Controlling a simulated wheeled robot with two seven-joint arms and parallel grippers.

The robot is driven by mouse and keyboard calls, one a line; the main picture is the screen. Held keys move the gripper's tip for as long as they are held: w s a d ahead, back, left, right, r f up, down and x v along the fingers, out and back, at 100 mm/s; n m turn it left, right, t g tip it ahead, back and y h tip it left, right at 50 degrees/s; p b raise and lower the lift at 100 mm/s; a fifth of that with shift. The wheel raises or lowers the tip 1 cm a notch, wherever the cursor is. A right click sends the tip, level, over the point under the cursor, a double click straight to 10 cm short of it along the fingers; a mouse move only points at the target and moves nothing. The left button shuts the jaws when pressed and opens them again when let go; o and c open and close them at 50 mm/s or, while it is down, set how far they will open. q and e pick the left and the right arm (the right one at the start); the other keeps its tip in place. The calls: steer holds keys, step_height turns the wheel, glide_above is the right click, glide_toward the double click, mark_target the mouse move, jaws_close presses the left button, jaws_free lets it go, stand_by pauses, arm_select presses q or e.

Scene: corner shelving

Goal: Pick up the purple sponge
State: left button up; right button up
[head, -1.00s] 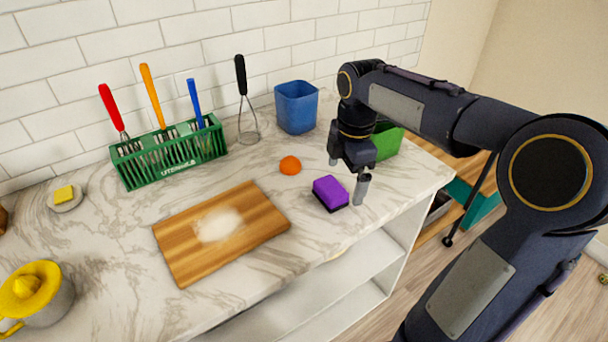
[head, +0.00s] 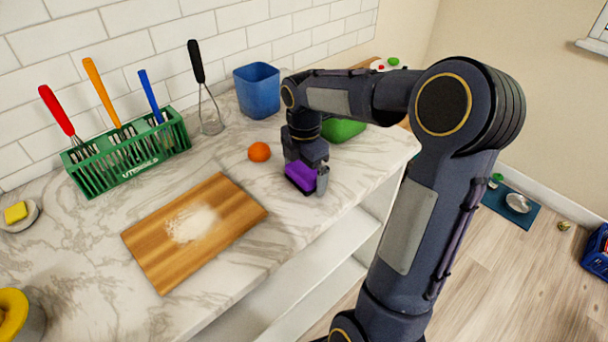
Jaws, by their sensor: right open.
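The purple sponge (head: 300,176) has a dark underside and lies on the marble counter, right of the cutting board. My right gripper (head: 306,178) is lowered over it from above, with its jaws open and one finger showing at the sponge's right side. The other finger is hidden, and the gripper body covers the far part of the sponge. I cannot tell whether the fingers touch it. My left gripper is out of view.
An orange (head: 259,151) sits just left of the gripper. A wooden cutting board (head: 236,200) with white powder lies left. A green utensil rack (head: 130,160) stands by the wall. The counter's front edge is close.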

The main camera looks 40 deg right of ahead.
mark_target(304, 169)
steer(key=c, duration=1)
steer(key=shift+r, duration=0.45)
step_height(304, 169, up, 2)
steer(key=shift+r, duration=0.25)
steer(key=s+r, duration=0.2)
steer(key=s+a+r, duration=0.1)
steer(key=s+r, duration=0.1)
steer(key=r, duration=0.1)
steer(key=shift+s+a, duration=0.1)
steer(key=shift+a, duration=0.05)
steer(key=s+a+r, duration=0.2)
steer(key=s+r, duration=0.2)
steer(key=s, duration=0.5)
steer(key=shift+s+a+r+b, duration=0.15)
steer(key=shift+a+r+b, duration=0.15)
steer(key=shift+a+b, duration=0.1)
